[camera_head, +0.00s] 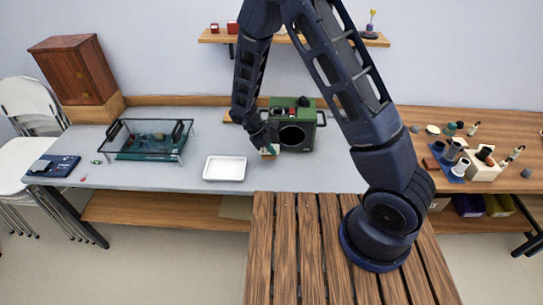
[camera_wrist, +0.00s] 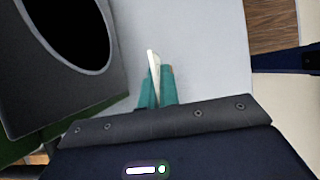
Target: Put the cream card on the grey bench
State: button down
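The cream card (camera_wrist: 153,68) shows nearly edge-on between the teal fingertips of my gripper (camera_wrist: 158,88) in the wrist view. The gripper is shut on it. In the head view my gripper (camera_head: 268,145) is in front of the green and black speaker box, and a small pale part of the card (camera_head: 269,153) shows below the fingers. The grey bench (camera_head: 325,172) lies beneath; its surface also fills the middle of the wrist view (camera_wrist: 205,50). I cannot tell whether the card touches the bench.
The speaker box (camera_head: 307,115) stands close by, its dark front (camera_wrist: 105,75) left of the fingers. A white tray (camera_head: 225,168) lies to the left, then a clear-walled bin (camera_head: 182,148). A slatted wooden table (camera_head: 290,240) stands in front. Bare bench lies right of the box.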

aim_at(271, 155)
jog(key=shift+f, duration=1.85)
jog(key=shift+f, duration=0.15)
jog(key=c, duration=1.6)
grip_release()
jog(key=shift+c, duration=0.2)
